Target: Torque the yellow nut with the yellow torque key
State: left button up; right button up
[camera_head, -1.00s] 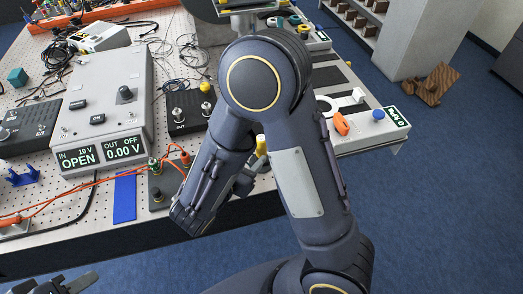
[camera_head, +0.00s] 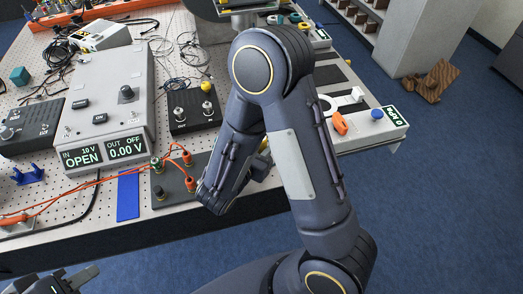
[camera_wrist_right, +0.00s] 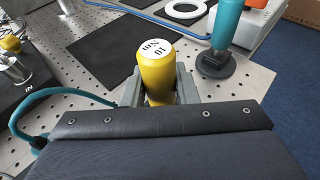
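The yellow torque key (camera_wrist_right: 157,75), with a white "10 Nm" label on its top, stands between the two fingers of my right gripper (camera_wrist_right: 158,92) in the right wrist view. The fingers press against both sides of it; its lower end is hidden. In the head view my right gripper (camera_head: 259,166) is mostly behind my forearm, above the table's front part. A yellow piece (camera_wrist_right: 10,43) by a silver fitting shows at the left of the right wrist view; I cannot tell whether it is the yellow nut. My left gripper (camera_head: 62,282) is at the lower left, away from the table objects.
A teal-handled tool (camera_wrist_right: 226,35) stands right of the key. A white ring (camera_wrist_right: 186,9) lies behind it. A grey power unit (camera_head: 105,90), a black box with a yellow knob (camera_head: 206,87) and orange cables (camera_head: 85,186) occupy the table's left and middle.

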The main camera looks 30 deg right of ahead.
grip_shut()
jog(key=shift+r, duration=0.15)
jog(key=shift+r, duration=0.3)
notch_tip(320, 180, up, 2)
jog(key=shift+r, duration=0.15)
jog(key=s+a+r+b, duration=0.1)
jog(key=s+a+r, duration=0.6)
jog(key=s+r, duration=0.3)
jog(key=shift+s+a, duration=0.15)
jog(key=shift+s, duration=0.8)
